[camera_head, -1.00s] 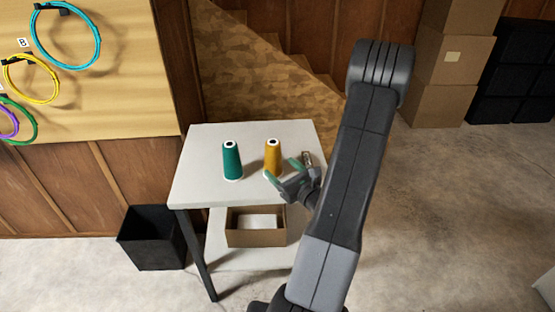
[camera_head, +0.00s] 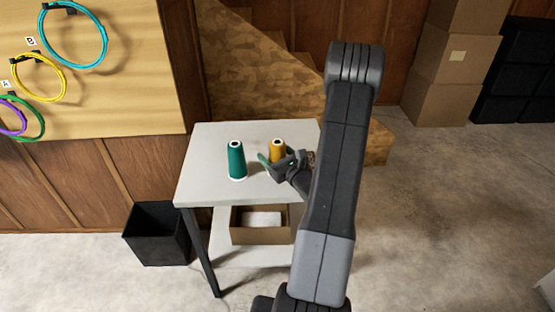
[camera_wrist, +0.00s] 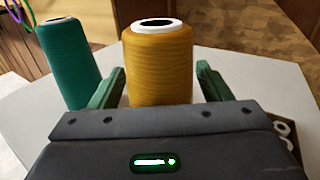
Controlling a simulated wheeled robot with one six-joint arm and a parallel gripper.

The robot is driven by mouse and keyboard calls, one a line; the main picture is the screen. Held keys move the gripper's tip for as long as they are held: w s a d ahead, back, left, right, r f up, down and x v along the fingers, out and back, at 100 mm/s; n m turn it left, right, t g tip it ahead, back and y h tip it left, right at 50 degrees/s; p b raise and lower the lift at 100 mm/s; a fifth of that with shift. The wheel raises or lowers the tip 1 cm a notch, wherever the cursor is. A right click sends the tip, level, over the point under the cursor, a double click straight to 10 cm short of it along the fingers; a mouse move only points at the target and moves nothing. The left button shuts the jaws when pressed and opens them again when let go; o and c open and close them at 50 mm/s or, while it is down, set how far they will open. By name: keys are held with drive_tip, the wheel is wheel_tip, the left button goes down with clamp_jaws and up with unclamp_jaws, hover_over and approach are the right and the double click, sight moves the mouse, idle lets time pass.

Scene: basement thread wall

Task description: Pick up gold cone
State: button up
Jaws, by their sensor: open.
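The gold cone (camera_head: 277,147) stands upright on the white table (camera_head: 215,160), partly hidden behind my gripper in the head view. In the wrist view the gold cone (camera_wrist: 157,62) stands just beyond and between the two green fingertips. My gripper (camera_head: 274,164) is open, with a gap between each finger and the cone's sides; it also shows in the wrist view (camera_wrist: 160,88). Whether the fingertips reach alongside the cone is hard to tell. The cone's lower part is hidden by the gripper body in the wrist view.
A teal cone (camera_head: 236,160) stands close left of the gold one, near my left finger in the wrist view (camera_wrist: 70,60). Small metal parts (camera_wrist: 284,130) lie on the table at right. A cardboard box (camera_head: 260,235) sits on the lower shelf, and a black bin (camera_head: 156,235) stands left.

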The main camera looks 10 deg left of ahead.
drive_tip(key=c, duration=1.1)
